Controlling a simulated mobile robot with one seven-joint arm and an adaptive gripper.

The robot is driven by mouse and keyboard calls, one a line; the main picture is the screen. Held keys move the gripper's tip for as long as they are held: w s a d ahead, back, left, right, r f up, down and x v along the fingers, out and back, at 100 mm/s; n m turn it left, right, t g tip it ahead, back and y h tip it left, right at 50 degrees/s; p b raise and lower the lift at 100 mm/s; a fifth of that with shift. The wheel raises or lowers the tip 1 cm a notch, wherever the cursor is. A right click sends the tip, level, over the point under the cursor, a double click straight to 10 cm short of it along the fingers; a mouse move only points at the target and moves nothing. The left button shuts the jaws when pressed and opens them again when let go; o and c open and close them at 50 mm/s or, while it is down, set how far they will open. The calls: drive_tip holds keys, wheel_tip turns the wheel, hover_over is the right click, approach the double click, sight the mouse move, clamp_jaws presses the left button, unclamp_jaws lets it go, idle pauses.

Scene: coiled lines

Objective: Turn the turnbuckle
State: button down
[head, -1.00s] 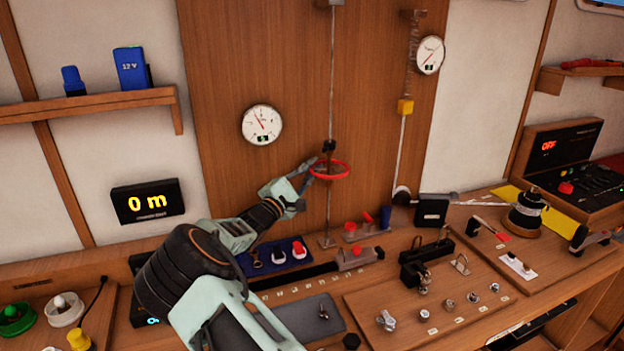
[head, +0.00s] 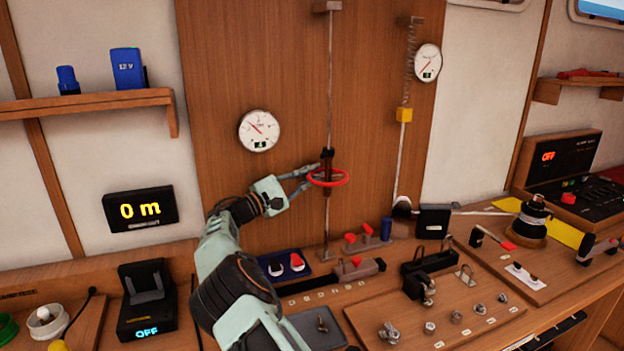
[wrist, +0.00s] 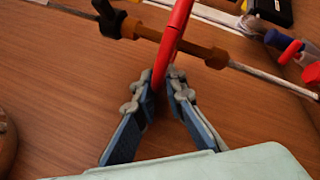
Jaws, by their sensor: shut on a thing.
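The turnbuckle (head: 328,161) is a dark brown body on a thin upright rod against the wooden panel, with a red ring handwheel (head: 343,181) around it. In the wrist view the turnbuckle body (wrist: 192,47) lies across the picture and the red ring (wrist: 175,30) crosses it. My gripper (head: 309,180) reaches in from the left. In the wrist view its fingertips (wrist: 159,83) are shut on the near rim of the red ring. The ring's held part is partly hidden between the fingers.
A round dial gauge (head: 259,131) is left of the rod. A spring with a yellow block (head: 404,114) hangs to the right. Red-handled cleats (head: 359,268) and a blue tray (head: 285,265) sit on the bench below. A shelf (head: 90,106) is at upper left.

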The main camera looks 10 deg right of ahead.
sight(311, 178)
drive_tip(key=shift+d+r+g, duration=0.1)
drive_tip(key=shift+g, duration=0.3)
idle(0.3)
drive_tip(key=c, duration=2)
unclamp_jaws()
drive_tip(key=shift+s+a+r+n+t+y+p, duration=0.15)
drive_tip(key=shift+n+t+y+p, duration=0.1)
drive_tip(key=shift+t+p, duration=0.3)
drive_tip(key=shift+s+a+f+n+t+y+p, duration=0.1)
drive_tip(key=shift+n+t+y+p, duration=0.25)
drive_tip(key=shift+t, duration=0.3)
